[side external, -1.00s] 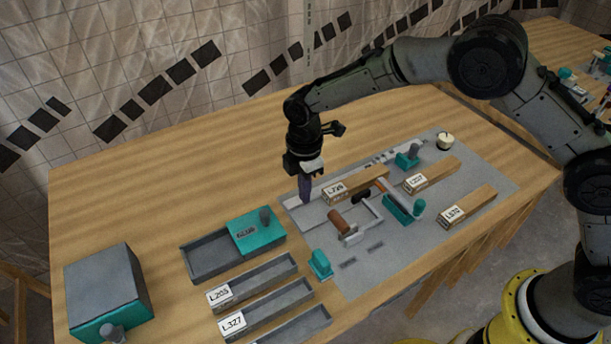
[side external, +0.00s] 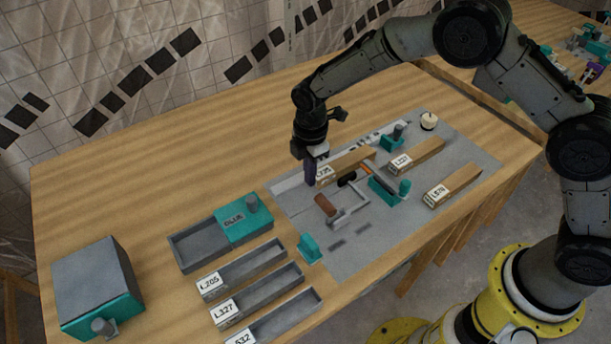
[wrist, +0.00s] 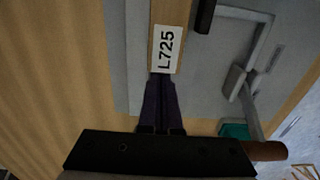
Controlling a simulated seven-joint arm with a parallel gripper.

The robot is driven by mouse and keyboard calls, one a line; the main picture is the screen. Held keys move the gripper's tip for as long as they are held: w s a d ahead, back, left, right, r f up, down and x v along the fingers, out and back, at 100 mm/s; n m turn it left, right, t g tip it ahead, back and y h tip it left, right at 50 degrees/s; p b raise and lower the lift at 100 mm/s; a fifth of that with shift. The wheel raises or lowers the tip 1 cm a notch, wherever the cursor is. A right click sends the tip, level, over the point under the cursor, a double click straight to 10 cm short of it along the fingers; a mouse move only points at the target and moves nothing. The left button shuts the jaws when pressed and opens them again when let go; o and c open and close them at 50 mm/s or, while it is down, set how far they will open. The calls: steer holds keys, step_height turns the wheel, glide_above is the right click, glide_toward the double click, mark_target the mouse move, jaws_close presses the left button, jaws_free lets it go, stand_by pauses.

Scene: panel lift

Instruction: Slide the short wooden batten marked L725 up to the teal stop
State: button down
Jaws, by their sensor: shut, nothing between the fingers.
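The short wooden batten marked L725 (side external: 350,162) lies on the grey board, its white label at the near left end. In the wrist view the batten (wrist: 157,32) runs away from me, label end closest. My gripper (side external: 311,182) is shut and empty, fingers pointing down at that labelled end. In the wrist view my gripper's fingertips (wrist: 161,77) meet the label's edge; they touch or nearly touch it. A teal block with a grey knob (side external: 390,144), seemingly the teal stop, stands beyond the batten's far end, with a small gap showing. It is not visible in the wrist view.
A teal clamp (side external: 385,190) and a grey frame with a brown handle (side external: 326,205) lie close in front of the batten. Battens L227 (side external: 418,156) and L570 (side external: 455,186) lie to the right. Another teal block (side external: 310,248) and several grey trays (side external: 240,268) are nearer the front.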

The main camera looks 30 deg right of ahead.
mark_target(326, 170)
steer(key=d, duration=0.4)
steer(key=shift+d, duration=0.35)
steer(key=shift+a, duration=0.1)
